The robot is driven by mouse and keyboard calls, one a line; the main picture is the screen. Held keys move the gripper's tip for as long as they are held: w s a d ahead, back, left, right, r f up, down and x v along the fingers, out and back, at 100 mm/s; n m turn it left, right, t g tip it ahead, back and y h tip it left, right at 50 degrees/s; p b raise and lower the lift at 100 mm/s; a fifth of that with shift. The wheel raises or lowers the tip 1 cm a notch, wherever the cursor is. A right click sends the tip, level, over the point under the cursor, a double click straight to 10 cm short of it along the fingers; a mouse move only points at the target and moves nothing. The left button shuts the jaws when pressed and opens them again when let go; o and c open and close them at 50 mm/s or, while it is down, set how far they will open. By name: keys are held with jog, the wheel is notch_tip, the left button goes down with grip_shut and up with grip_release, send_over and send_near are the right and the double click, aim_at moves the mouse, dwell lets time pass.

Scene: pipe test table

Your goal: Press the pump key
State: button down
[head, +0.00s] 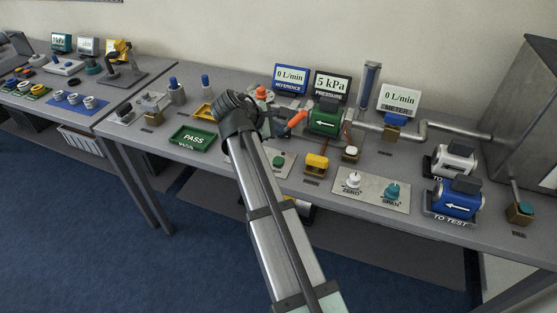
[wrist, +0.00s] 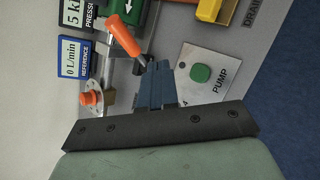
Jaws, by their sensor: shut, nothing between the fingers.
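The pump key is a round green button (wrist: 201,73) on a pale plate (wrist: 219,62) marked PUMP in the wrist view. In the head view the green button (head: 278,161) is just right of my arm, on a plate partly hidden by the arm. My gripper (wrist: 158,68) is shut and empty, its dark blue fingers together. In the wrist view the fingertips are to the left of the button and apart from it in the picture. Their height above the table is hard to tell. In the head view my arm hides much of the gripper.
An orange-handled valve (wrist: 125,38) shows close to my fingertips in the wrist view. The green PASS tray (head: 194,138) is to the left.

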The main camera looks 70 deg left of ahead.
aim_at(277, 162)
jog(key=shift+f, duration=0.1)
jog(key=shift+f, duration=4.3)
jog(key=shift+f, duration=0.15)
jog(key=shift+f, duration=0.3)
jog(key=shift+f, duration=0.4)
jog(key=shift+r, duration=0.85)
jog(key=shift+r, duration=2.5)
